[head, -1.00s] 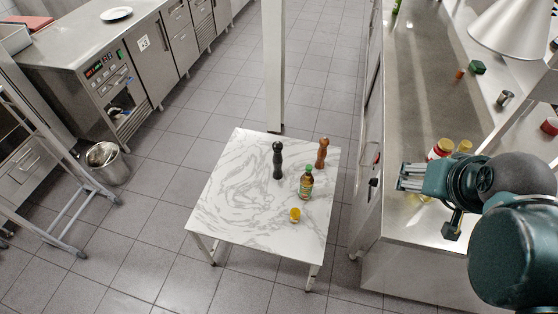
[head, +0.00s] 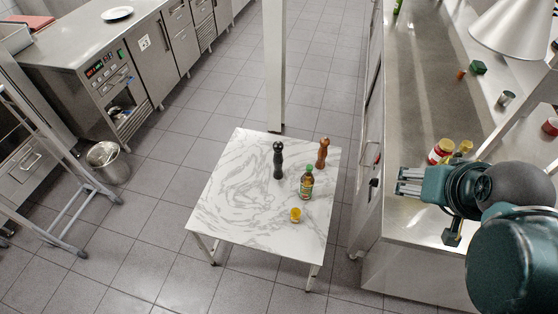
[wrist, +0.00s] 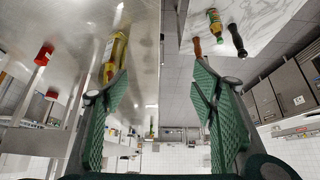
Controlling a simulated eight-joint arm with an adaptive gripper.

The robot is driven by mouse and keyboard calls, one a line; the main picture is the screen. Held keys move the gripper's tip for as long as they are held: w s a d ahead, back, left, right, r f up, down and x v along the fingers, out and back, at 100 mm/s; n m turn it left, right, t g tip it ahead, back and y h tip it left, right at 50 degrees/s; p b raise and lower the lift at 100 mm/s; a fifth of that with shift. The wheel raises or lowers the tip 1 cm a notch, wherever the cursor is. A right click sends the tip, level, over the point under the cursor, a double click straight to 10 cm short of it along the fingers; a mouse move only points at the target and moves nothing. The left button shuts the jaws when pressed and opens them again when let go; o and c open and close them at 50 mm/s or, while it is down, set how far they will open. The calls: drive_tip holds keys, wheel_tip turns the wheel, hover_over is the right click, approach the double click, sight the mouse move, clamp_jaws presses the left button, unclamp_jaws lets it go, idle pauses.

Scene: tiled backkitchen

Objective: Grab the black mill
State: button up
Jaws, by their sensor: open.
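The black mill (head: 278,160) stands upright on the white marble-patterned table (head: 228,192), near its far middle. It also shows at the upper right of the wrist view (wrist: 237,40), which looks upside down. My gripper (head: 401,180) is at the right in the head view, above the steel counter edge, well apart from the mill. In the wrist view my gripper (wrist: 160,95) has its two green fingers spread wide with nothing held between them.
A brown mill (head: 322,153), a green-capped bottle (head: 306,184) and a small yellow-topped jar (head: 295,215) stand right of the black mill. The steel counter (head: 405,240) lies under my arm, with several jars (head: 441,151) close to it. The table's left half is bare.

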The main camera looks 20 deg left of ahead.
drive_tip(key=shift+c, duration=0.6)
drive_tip(key=c, duration=0.3)
